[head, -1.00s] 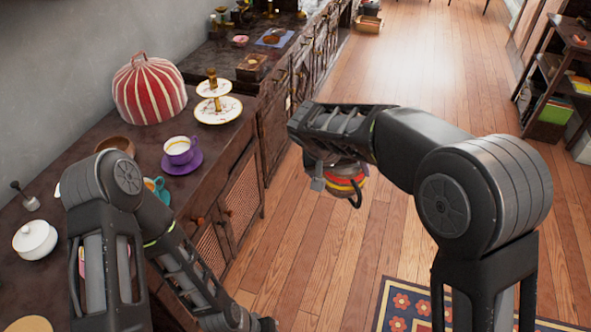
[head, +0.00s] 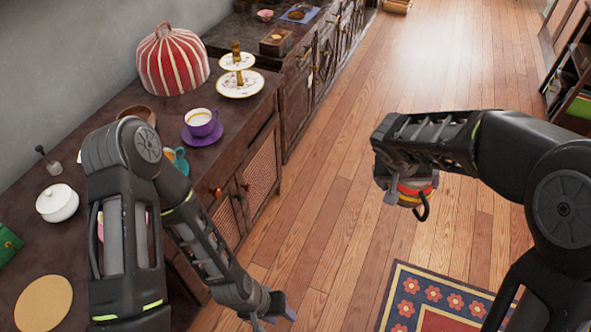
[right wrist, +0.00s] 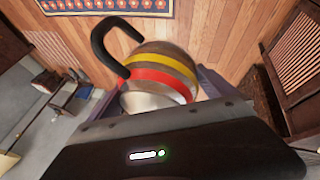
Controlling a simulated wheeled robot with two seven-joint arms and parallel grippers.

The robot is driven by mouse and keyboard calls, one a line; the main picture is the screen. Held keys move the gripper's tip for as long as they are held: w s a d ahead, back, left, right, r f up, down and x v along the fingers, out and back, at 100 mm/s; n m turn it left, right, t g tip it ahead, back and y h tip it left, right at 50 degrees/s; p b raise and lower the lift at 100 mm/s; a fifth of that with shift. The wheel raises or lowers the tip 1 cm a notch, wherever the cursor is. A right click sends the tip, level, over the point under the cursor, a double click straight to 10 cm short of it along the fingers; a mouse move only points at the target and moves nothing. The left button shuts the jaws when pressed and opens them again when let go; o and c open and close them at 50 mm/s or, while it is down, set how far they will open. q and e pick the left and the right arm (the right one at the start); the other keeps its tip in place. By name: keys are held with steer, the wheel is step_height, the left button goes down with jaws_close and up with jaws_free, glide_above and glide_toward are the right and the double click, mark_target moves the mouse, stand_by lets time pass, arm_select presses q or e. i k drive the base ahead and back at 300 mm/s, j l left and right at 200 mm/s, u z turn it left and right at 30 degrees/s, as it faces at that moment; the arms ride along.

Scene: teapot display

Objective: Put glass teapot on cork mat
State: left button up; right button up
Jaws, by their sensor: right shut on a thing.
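A round pot (head: 415,194) with red and yellow bands and a black handle hangs from my right gripper (head: 392,188) above the wooden floor. In the right wrist view the pot (right wrist: 165,72) is between the fingers, its handle up at the left; I cannot tell whether its brown parts are clear glass. The round tan cork mat (head: 44,303) lies bare on the dark counter at the lower left, far from the pot. My left gripper (head: 277,306) hangs low, off the counter front, apart from any object; its jaw opening is unclear.
The counter (head: 130,225) holds a white lidded pot (head: 57,203), a purple cup (head: 202,122) on a saucer, a teal cup (head: 178,160), a tiered stand (head: 238,85) and a striped red cover (head: 172,62). A green object (head: 8,243) lies near the mat. Open floor and a patterned rug (head: 440,300) lie right.

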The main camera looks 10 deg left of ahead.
mark_target(42, 303)
steer(key=u, duration=0.45)
steer(key=l+u, duration=0.1)
steer(key=u, duration=0.35)
steer(key=k+u, duration=0.1)
steer(key=u, duration=1.3)
steer(key=k+u, duration=0.1)
steer(key=u, duration=0.8)
steer(key=k+u, duration=0.1)
steer(key=u, duration=0.35)
